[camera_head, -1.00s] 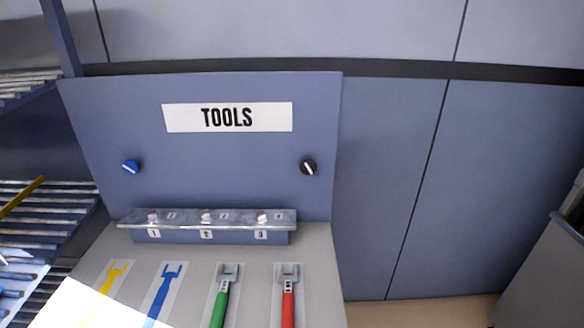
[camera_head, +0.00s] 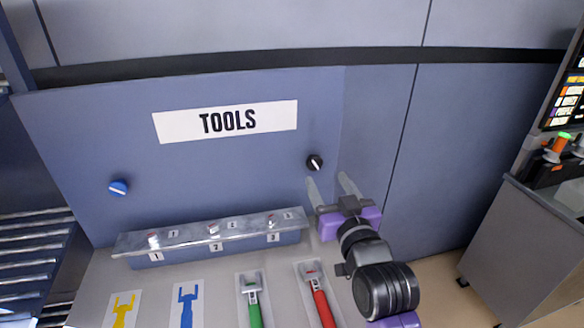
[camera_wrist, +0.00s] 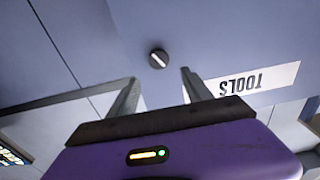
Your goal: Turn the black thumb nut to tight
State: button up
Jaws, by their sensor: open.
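The black thumb nut (camera_head: 315,162) sits on the blue-grey tool board, to the right of and below the TOOLS sign. A white line marks its face, tilted in the head view. In the wrist view the black thumb nut (camera_wrist: 158,59) lies beyond the fingertips, between the two fingers' directions. My gripper (camera_head: 328,184) is open and empty, in front of the board, just below and right of the nut in the head view. In the wrist view the open fingers of my gripper (camera_wrist: 160,76) spread to either side, apart from the nut.
A blue knob (camera_head: 118,187) is on the board's left. A metal ledge (camera_head: 215,236) with numbered slots runs below the sign. Green (camera_head: 253,310) and red (camera_head: 322,305) handled tools lie on the bench. A grey cabinet (camera_head: 520,240) with a screen stands at the right.

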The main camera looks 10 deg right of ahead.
aim_at(315, 166)
jog(key=w, duration=0.5)
jog(key=w+f+p, duration=0.1)
jog(key=w, duration=0.1)
jog(key=shift+w, duration=0.3)
jog(key=shift+c, duration=0.5)
grip_shut()
